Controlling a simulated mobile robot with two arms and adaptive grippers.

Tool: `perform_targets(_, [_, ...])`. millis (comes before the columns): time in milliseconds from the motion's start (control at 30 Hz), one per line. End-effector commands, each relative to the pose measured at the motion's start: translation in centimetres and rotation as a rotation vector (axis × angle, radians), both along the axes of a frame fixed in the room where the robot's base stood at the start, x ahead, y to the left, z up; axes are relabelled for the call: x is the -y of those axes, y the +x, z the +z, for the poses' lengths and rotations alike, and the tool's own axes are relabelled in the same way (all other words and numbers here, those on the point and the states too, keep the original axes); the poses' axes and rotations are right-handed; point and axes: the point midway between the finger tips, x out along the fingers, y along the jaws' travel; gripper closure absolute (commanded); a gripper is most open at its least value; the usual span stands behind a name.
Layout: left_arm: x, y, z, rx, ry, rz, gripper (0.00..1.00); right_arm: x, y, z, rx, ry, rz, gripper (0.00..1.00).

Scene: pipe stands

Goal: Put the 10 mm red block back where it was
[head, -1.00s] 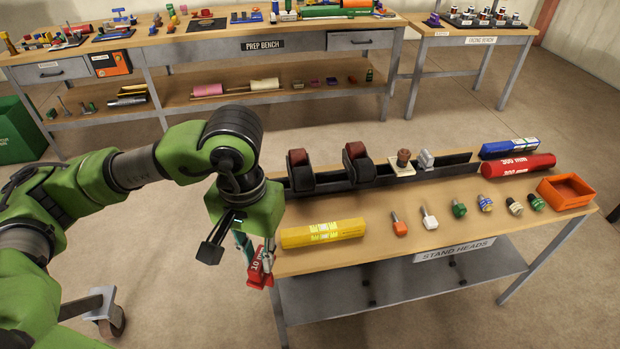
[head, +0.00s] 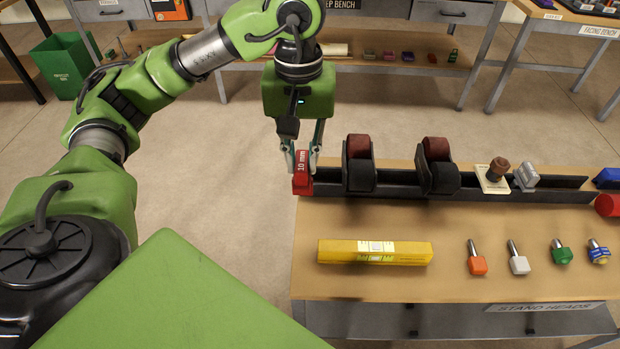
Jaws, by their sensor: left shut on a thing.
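The red block marked "10 mm" (head: 302,176) is in the jaws of my left gripper (head: 301,163), which points down with a finger on each side of it. The block is upright at the left end of the long black rail (head: 400,186) on the stand heads bench (head: 460,220). I cannot tell whether the block touches the rail or the bench top. My right gripper is not in view.
Two dark holders with red-brown tops (head: 359,165) (head: 436,166) stand along the rail to the right of the block. A yellow level (head: 375,252) lies in front. Several stand heads, such as the orange one (head: 477,262), lie to the right. Floor is clear left of the bench.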

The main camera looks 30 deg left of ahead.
Motion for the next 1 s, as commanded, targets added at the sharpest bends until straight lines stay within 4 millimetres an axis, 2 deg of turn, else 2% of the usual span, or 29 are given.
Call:
perform_targets(33, [-0.4,0.8,-0.5,-0.005,-0.001,0.007,1.00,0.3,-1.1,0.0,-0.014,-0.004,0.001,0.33])
perform_targets(100, [-1.1,2.2,-1.1,-0.007,-0.002,0.006,1.00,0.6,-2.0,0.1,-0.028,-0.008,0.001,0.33])
perform_targets(200, [-2.4,4.4,-2.1,-0.008,-0.001,0.007,1.00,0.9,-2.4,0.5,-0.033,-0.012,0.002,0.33])
perform_targets(333, [-3.9,7.2,-3.4,-0.008,0.001,0.005,1.00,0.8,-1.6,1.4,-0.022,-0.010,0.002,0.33])
perform_targets(500, [-5.0,9.5,-6.7,-0.006,0.000,0.002,1.00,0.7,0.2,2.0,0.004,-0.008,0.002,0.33])
perform_targets(833, [-6.1,11.4,-9.5,-0.006,0.001,-0.001,1.00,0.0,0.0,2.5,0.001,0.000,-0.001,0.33])
perform_targets(1000, [-6.1,11.4,-11.8,-0.006,0.001,-0.001,1.00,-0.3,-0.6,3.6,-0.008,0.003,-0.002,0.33])
